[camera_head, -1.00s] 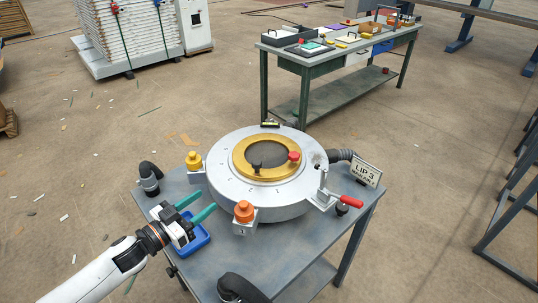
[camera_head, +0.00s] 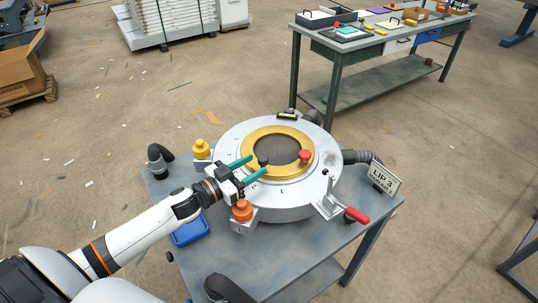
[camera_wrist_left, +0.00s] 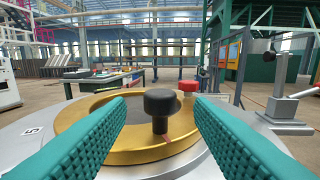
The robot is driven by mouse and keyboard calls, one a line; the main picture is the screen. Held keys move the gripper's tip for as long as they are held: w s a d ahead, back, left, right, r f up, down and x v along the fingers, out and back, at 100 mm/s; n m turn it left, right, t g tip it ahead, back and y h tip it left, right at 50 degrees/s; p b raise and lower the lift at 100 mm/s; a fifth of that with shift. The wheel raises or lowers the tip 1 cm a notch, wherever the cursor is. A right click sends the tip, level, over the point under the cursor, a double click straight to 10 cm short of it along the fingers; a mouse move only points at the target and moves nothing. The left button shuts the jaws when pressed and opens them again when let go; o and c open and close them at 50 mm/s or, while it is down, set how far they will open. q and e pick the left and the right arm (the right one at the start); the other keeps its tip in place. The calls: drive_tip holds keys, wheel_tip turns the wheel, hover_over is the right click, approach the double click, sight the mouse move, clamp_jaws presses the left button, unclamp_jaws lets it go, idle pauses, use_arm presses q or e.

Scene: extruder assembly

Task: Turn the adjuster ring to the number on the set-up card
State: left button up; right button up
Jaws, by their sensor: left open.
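The adjuster ring (camera_head: 247,145) is a gold ring on the round silver die body (camera_head: 225,135), which has numbers around its top. A black knob (camera_head: 263,161) stands upright on the ring's near-left side; a red knob (camera_head: 305,156) is at its right. The set-up card (camera_head: 384,178) reads "LIP 3", with a smaller line I cannot read. My left gripper (camera_head: 256,168) is open, its teal fingers reaching over the ring. In the left wrist view the black knob (camera_wrist_left: 160,103) stands between and beyond the fingertips, not clamped. My right gripper is not seen.
An orange-capped clamp (camera_head: 242,211) and a yellow-capped one (camera_head: 201,149) stand at the die's edge. A red-handled toggle clamp (camera_head: 356,215) is at the right. A blue tray (camera_head: 190,230) lies under my left arm. A green workbench (camera_head: 340,60) stands behind.

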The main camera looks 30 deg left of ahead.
sight(267, 158)
use_arm(q)
drive_tip(key=x, duration=0.6)
drive_tip(key=shift+w+p, duration=0.1)
drive_tip(key=shift+p, duration=0.3)
clamp_jaws()
